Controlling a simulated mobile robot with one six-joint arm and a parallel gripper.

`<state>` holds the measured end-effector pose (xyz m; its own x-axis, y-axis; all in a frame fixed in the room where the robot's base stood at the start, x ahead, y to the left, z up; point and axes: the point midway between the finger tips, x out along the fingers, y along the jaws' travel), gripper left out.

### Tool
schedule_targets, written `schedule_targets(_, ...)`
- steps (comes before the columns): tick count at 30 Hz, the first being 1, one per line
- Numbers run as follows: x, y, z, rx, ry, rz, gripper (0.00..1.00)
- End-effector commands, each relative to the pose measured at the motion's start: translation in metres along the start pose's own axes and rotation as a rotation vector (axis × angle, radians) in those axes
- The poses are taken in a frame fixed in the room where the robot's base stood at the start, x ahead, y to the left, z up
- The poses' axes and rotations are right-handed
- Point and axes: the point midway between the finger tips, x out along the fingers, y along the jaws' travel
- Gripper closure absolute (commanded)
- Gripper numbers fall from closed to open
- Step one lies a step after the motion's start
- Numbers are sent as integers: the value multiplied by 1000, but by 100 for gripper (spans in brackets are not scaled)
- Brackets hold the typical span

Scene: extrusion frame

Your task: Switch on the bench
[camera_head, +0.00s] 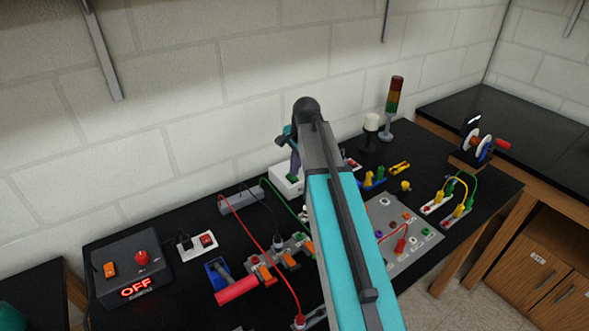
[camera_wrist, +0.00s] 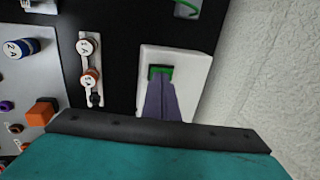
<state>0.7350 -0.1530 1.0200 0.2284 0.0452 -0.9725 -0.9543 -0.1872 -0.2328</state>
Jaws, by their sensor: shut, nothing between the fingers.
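A white box (camera_wrist: 194,76) with a green switch (camera_wrist: 161,70) in a dark recess fills the middle of the wrist view. My gripper (camera_wrist: 160,82) is shut, and its purple fingers reach down to the green switch, covering its lower part. I cannot tell whether they touch or press it. In the head view the white box (camera_head: 284,185) stands near the wall, partly behind my arm, with my gripper (camera_head: 294,176) over it. At the left of the black bench (camera_head: 150,312), a dark box (camera_head: 160,262) shows a lit red OFF display (camera_head: 136,288).
The dark box carries an orange switch (camera_head: 110,269) and a red button (camera_head: 141,257). A white socket (camera_head: 190,249) with a red switch stands beside it. Cables, terminal blocks, a grey panel (camera_head: 425,256) and a signal tower (camera_head: 393,100) crowd the bench. The block wall is close behind.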

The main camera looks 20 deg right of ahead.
Motion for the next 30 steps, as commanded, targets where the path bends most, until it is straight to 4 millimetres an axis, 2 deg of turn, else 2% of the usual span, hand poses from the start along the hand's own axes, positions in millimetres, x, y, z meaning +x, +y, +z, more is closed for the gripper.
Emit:
schedule_targets(1,-8,-1,0,0,0,-1,100)
schedule_targets(17,-47,0,0,0,1,-2,100)
schedule_targets(30,-92,1,0,-1,0,-3,100)
